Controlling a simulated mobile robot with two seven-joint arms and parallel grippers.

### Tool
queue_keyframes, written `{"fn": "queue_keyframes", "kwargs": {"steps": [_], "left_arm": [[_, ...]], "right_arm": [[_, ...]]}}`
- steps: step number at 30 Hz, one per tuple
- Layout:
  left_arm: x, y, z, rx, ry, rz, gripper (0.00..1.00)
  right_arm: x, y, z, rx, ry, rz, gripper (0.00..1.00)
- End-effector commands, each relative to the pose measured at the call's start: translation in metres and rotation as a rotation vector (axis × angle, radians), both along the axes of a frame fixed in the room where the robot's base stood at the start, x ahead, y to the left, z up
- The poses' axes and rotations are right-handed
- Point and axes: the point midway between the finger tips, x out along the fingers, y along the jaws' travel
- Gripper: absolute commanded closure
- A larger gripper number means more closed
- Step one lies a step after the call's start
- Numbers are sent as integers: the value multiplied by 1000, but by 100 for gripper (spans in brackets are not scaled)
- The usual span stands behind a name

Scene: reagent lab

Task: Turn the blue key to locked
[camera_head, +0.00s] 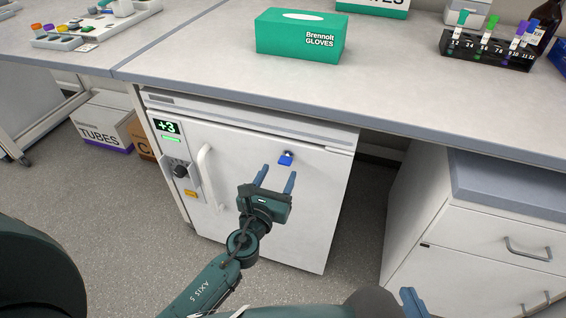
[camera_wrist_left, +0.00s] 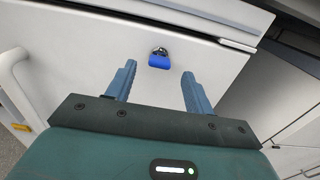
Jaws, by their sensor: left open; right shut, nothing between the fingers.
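The blue key (camera_head: 286,158) sits in a lock on the upper front of a small white fridge (camera_head: 250,220). In the left wrist view the key (camera_wrist_left: 159,61) has a wide blue head below a round metal lock. My left gripper (camera_head: 278,172) is open and points at the fridge door. Its two blue fingers stand apart on either side of the key's line in the left wrist view (camera_wrist_left: 159,70), with nothing between them; contact with the key cannot be seen. My right gripper (camera_head: 413,302) shows only partly at the bottom edge, away from the fridge.
The fridge has a white handle (camera_head: 206,178), a dark knob (camera_head: 180,171) and a display (camera_head: 166,126) reading +3. The bench (camera_head: 400,90) overhangs it, carrying a green glove box (camera_head: 300,38) and a tube rack (camera_head: 487,48). White drawers (camera_head: 480,235) stand to the right.

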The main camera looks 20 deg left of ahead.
Motion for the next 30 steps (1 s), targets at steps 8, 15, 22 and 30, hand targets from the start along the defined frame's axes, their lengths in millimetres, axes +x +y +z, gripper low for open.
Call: {"fn": "queue_keyframes", "kwargs": {"steps": [8, 15, 22, 30], "left_arm": [[40, -1, -1, -1, 0, 1, 47], [47, -2, -1, -1, 1, -1, 47], [47, -2, -1, -2, 1, 0, 53], [47, -2, -1, -2, 1, 0, 75]], "right_arm": [[0, 0, -1, 0, -4, 0, 100], [0, 0, 1, 1, -9, -2, 100], [0, 0, 1, 1, -10, -2, 100], [0, 0, 1, 1, -9, -2, 100]]}}
